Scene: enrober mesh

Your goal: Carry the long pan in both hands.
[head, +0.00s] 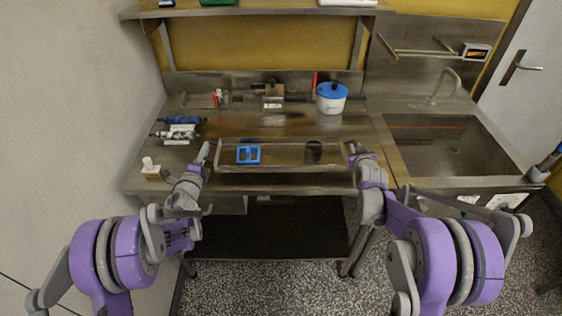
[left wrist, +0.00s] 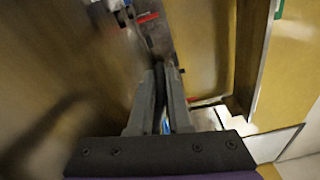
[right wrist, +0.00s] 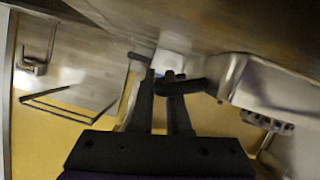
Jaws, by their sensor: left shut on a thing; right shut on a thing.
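The long pan (head: 285,170) is a shallow metal tray that spans the space between my two hands near the counter's front edge. A blue square frame (head: 248,154) is in its left part, and a dark round thing (head: 313,151) is in its right part. My left gripper (head: 211,150) is shut at the pan's left end. My right gripper (head: 350,149) is shut at its right end. In the right wrist view a dark handle-like piece (right wrist: 183,87) shows at the fingertips. I cannot tell how far the pan is above the counter.
A white pot with a blue lid (head: 331,98) stands behind the pan to the right. Blue and grey tools (head: 180,127) lie on the counter at left, near a small white-topped block (head: 150,167). A sink (head: 440,145) is at right. A shelf (head: 260,11) hangs above.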

